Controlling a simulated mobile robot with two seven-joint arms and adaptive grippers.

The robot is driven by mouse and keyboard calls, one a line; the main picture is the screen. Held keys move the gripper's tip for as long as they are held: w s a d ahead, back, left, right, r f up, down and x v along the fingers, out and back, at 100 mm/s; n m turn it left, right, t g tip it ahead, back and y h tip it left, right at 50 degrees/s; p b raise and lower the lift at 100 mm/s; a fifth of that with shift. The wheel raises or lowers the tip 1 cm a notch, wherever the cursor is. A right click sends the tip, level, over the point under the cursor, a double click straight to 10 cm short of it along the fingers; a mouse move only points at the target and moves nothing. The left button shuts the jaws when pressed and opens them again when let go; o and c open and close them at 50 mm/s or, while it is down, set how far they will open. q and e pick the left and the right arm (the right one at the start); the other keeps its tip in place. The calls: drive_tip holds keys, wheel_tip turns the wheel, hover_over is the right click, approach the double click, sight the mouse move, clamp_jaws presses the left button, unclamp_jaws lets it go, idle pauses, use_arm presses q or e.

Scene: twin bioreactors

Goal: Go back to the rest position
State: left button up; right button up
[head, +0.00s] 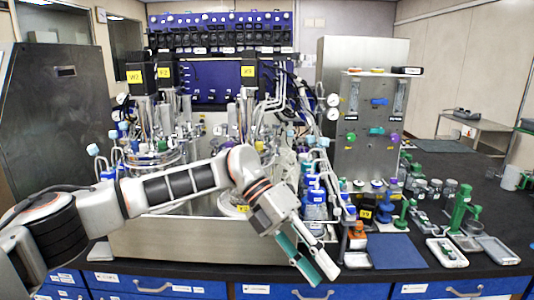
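My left arm comes in from the left and reaches across the front of the bioreactor bench. My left gripper (326,277) points down and to the right, in front of the steel tray's right end. Its two teal-padded fingers appear apart, with nothing visible between them. My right gripper is not in view.
Twin bioreactors with tubing and yellow-labelled black motors (142,78) stand in a steel tray (190,242) behind my arm. A steel control cabinet (367,130) stands at centre right. A blue mat (393,252), a green stand (460,208) and small trays (447,253) lie on the black bench. Blue drawers (160,284) run along the front.

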use_arm(q)
drive_tip(key=s+d+n+g+h, duration=0.1)
drive_tip(key=s+d+n+h, duration=0.3)
drive_tip(key=d+h, duration=0.5)
drive_tip(key=w+a+f+n+t+h, duration=0.2)
drive_tip(key=w+a+n+t, duration=0.2)
drive_tip(key=n+t, duration=0.4)
drive_tip(key=w+a+f+n+t+h, duration=0.2)
drive_tip(key=w+a+n+t+h, duration=0.1)
drive_tip(key=n+t, duration=0.6)
drive_tip(key=w+a+f+n+t+y, duration=0.3)
drive_tip(key=a+f+n+t+y, duration=0.5)
drive_tip(key=f+n, duration=0.25)
drive_tip(key=s+a+f+n+g+y, duration=0.1)
drive_tip(key=s+a+f+n+y, duration=0.25)
drive_tip(key=a+f, duration=0.45)
drive_tip(key=s+a+f+n+g+y, duration=0.25)
drive_tip(key=s+a+f+y, duration=0.2)
drive_tip(key=a+f, duration=0.4)
drive_tip(key=s+a+f+n+g+y, duration=0.3)
drive_tip(key=s+a+f, duration=0.6)
drive_tip(key=s+f, duration=0.3)
drive_tip(key=shift+s+a+f+y, duration=0.15)
drive_tip(key=shift+s+f+y, duration=0.2)
drive_tip(key=shift+f+y, duration=0.15)
